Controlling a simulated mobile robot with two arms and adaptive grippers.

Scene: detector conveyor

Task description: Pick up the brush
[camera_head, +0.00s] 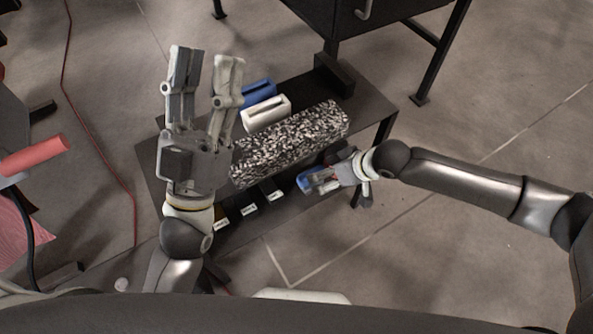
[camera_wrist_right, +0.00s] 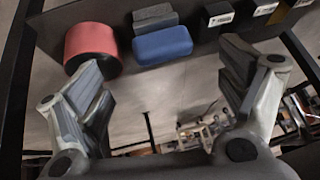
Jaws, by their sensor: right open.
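A blue block with a grey part behind it, which looks like the brush (camera_wrist_right: 162,45), sits on the dark table's near right side. In the head view its blue end (camera_head: 306,181) shows beside my right gripper (camera_head: 326,180), which partly hides it. In the right wrist view my right gripper (camera_wrist_right: 160,68) is open and empty, with the blue block ahead between its spread fingers; a gap seems to remain. My left gripper (camera_head: 207,62) is open and empty, raised above the table's left side.
A red cylinder (camera_wrist_right: 89,44) with a dark base stands beside the blue block. The dark table (camera_head: 375,98) also holds a speckled block (camera_head: 290,142), a white slotted holder (camera_head: 266,113), a blue one (camera_head: 258,93) and dark labelled blocks (camera_head: 250,209).

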